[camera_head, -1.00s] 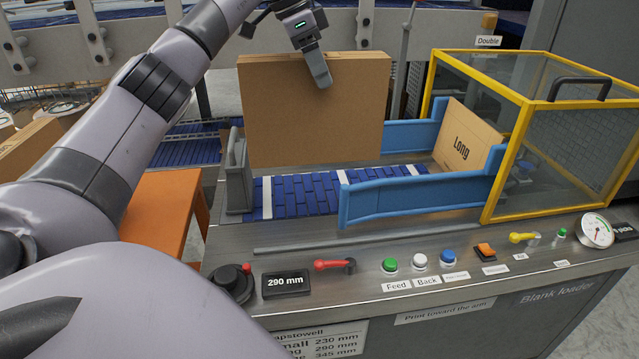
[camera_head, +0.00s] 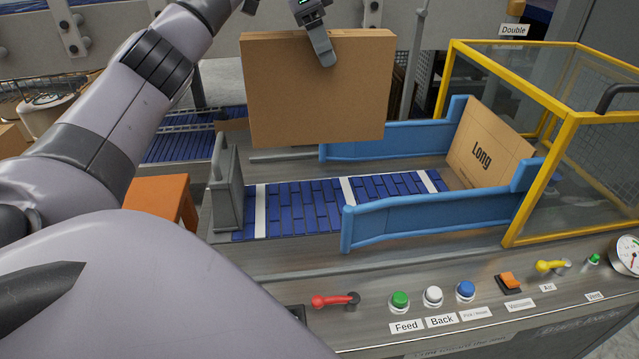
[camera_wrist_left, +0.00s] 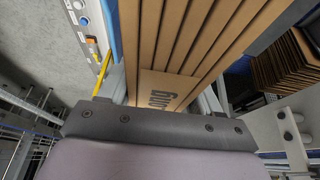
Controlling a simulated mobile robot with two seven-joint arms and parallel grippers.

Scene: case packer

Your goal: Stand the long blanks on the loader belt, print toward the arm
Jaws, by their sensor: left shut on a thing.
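My left gripper (camera_head: 322,48) is shut on a bundle of brown cardboard blanks (camera_head: 318,95), with one finger flat on the plain near face at the top edge. The blanks hang upright above the blue loader belt (camera_head: 300,205), with a gap under their bottom edge. In the left wrist view the blanks (camera_wrist_left: 190,40) show as several layered edges. My right gripper is not in view.
Blue guide rails (camera_head: 430,217) flank the belt's right part. A grey end plate (camera_head: 226,190) stands at its left end. A yellow-framed clear guard (camera_head: 540,95) is at the right. Buttons and a red lever (camera_head: 330,300) line the front panel. The belt's left and middle parts are clear.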

